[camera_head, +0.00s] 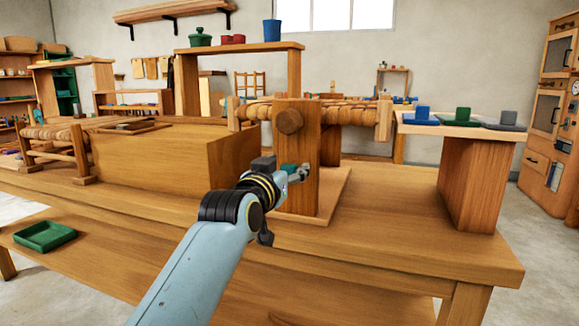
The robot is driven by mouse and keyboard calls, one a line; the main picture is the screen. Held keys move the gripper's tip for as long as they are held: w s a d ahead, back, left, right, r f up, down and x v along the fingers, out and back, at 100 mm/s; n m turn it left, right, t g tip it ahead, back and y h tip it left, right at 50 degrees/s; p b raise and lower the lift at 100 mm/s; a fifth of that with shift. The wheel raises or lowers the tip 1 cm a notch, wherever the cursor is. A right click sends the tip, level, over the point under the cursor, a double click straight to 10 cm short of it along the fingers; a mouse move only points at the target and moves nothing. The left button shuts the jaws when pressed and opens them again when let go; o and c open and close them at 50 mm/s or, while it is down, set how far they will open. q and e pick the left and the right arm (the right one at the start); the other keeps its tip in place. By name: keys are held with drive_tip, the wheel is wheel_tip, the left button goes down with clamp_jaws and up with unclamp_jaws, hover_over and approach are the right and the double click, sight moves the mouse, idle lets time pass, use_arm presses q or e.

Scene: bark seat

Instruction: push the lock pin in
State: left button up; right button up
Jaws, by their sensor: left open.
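A thick upright wooden post (301,190) stands on a wooden base board (333,191) in the middle of the bench. A round dark wooden knob (289,122) sits on the upper front of the post; I cannot tell whether it is the lock pin. A seat frame with woven bark (340,112) shows behind the post. My left gripper (301,173) is open in front of the post, below the knob. A small green patch shows at the gripper, too small to tell what it is. No other pin can be made out. My right gripper is not in view.
A large wooden box (165,160) stands left of the post, with a small woven stool (55,140) beyond it. The bench top (400,225) between post and stand is clear.

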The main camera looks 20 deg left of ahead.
sight(287, 168)
use_arm(q)
drive_tip(key=s, duration=0.5)
drive_tip(key=shift+s, duration=0.1)
drive_tip(key=shift+a, duration=0.1)
